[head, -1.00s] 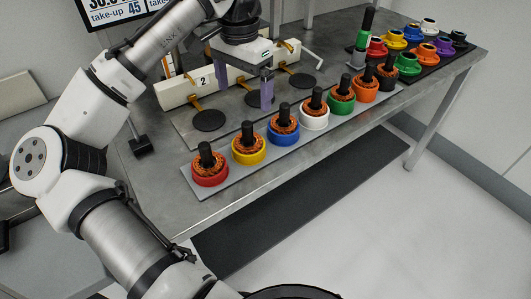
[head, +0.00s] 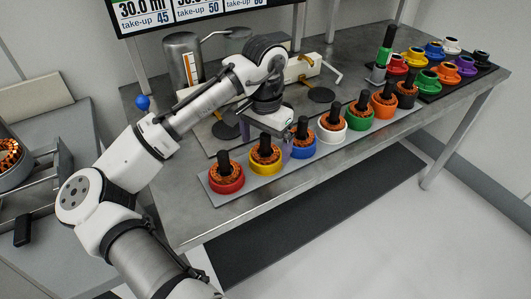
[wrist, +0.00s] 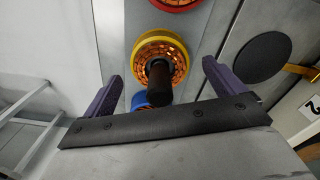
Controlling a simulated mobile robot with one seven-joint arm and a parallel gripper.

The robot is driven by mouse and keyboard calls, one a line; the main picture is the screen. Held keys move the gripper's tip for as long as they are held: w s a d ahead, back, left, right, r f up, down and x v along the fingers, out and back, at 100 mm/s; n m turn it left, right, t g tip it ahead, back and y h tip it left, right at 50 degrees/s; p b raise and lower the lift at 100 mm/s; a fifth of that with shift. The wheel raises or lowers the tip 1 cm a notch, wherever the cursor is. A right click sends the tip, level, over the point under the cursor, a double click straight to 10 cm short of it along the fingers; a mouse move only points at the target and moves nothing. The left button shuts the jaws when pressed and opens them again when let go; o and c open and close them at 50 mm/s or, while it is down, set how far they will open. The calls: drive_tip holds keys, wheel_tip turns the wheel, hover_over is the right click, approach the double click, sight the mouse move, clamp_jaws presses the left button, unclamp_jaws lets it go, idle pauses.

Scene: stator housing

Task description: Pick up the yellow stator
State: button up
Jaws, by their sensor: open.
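The yellow stator (head: 266,168) is a yellow ring with copper windings and a black post standing up from its middle. It sits upright on a grey strip, between the red and blue stators. In the wrist view the yellow stator (wrist: 161,44) lies ahead of my gripper (wrist: 160,72), with its black post between the two purple fingers. My gripper (head: 265,140) is open and empty, just behind and above the yellow stator in the head view. I cannot tell the exact height of the fingertips.
The red stator (head: 226,181) and blue stator (head: 302,147) stand close on either side. The strip (head: 222,199) also carries white, green and orange stators. The table's front edge is clear.

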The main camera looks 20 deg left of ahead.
drive_tip(key=shift+f, duration=1.35)
drive_tip(key=c, duration=1.3)
drive_tip(key=shift+c, duration=0.4)
drive_tip(key=shift+r, duration=0.15)
